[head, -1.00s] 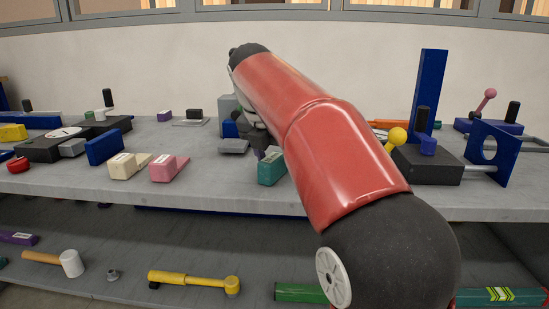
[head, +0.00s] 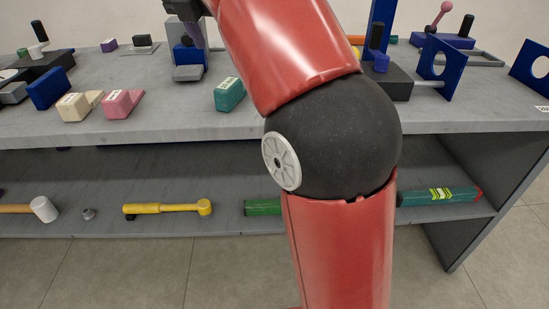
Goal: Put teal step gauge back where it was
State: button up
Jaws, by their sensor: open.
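The teal step gauge (head: 230,95) is a small teal block with a pale label, on the grey upper bench top near its front edge. It stands just left of my red arm, to the right of a pink step gauge (head: 122,103) and a cream one (head: 80,106). My gripper (head: 190,14) shows only in part at the top of the picture, beyond and above the teal gauge and apart from it. It is open; its fingers are hard to make out against the things behind.
A blue and grey device (head: 188,62) stands behind the teal gauge. A dark block with a blue plate (head: 440,68) is to the right. Bench space between the pink and teal gauges is clear.

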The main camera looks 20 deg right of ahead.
jog(key=s+d+f+m+t+y, duration=0.1)
jog(key=s+d+f+m, duration=0.1)
jog(key=s+f+m, duration=0.9)
jog(key=s+d+f+m+t+y, duration=0.1)
jog(key=s+d+f+m+y, duration=0.1)
jog(key=s+f+m, duration=1)
notch_tip(320, 180, down, 2)
jog(key=m, duration=0.4)
jog(key=shift+s+d+m, duration=0.15)
jog(key=shift+d+m, duration=0.2)
jog(key=shift+m, duration=0.05)
